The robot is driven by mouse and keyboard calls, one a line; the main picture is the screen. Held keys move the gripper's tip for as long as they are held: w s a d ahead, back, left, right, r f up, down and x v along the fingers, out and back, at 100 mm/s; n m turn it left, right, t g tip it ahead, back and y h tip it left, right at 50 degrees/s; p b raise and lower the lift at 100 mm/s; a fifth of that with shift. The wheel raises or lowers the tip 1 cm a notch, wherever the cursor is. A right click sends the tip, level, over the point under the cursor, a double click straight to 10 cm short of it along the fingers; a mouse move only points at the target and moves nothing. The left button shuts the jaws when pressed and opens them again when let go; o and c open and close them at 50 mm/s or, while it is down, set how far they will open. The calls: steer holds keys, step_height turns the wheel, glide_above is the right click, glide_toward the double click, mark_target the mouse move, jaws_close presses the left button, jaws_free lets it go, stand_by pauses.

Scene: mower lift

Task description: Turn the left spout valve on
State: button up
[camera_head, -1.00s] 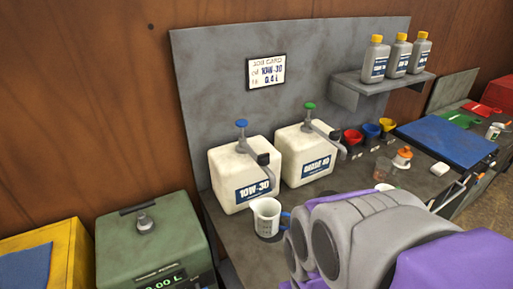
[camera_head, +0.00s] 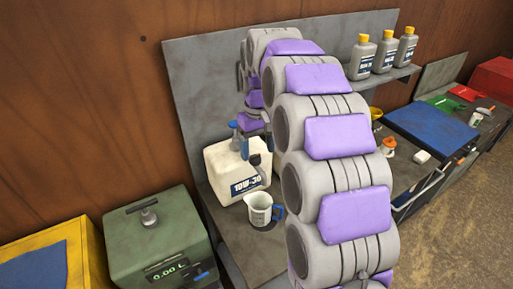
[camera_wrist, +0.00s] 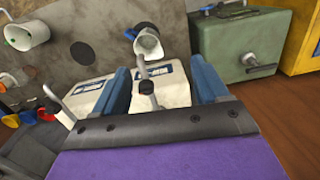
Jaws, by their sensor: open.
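My gripper (camera_wrist: 163,78) is open, with one blue finger on each side of the fitting; I see no contact. In the head view my arm hides most of the gripper and the right jug. The second white jug (camera_wrist: 92,100) shows beside it in the wrist view.
A white measuring cup (camera_head: 259,208) with a blue handle stands below the left spout. A green box (camera_head: 160,240) with a 0.00 L display is to the left. Another cup (camera_wrist: 25,35) shows in the wrist view. Bottles (camera_head: 385,50) stand on a shelf.

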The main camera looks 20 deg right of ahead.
steer(key=p, duration=0.6)
glide_above(255, 155)
steer(key=shift+n+t, duration=0.3)
steer(key=shift+t, duration=0.1)
step_height(255, 155, down, 17)
steer(key=shift+r+p, duration=0.15)
steer(key=shift+p, duration=0.8)
steer(key=c, duration=1.1)
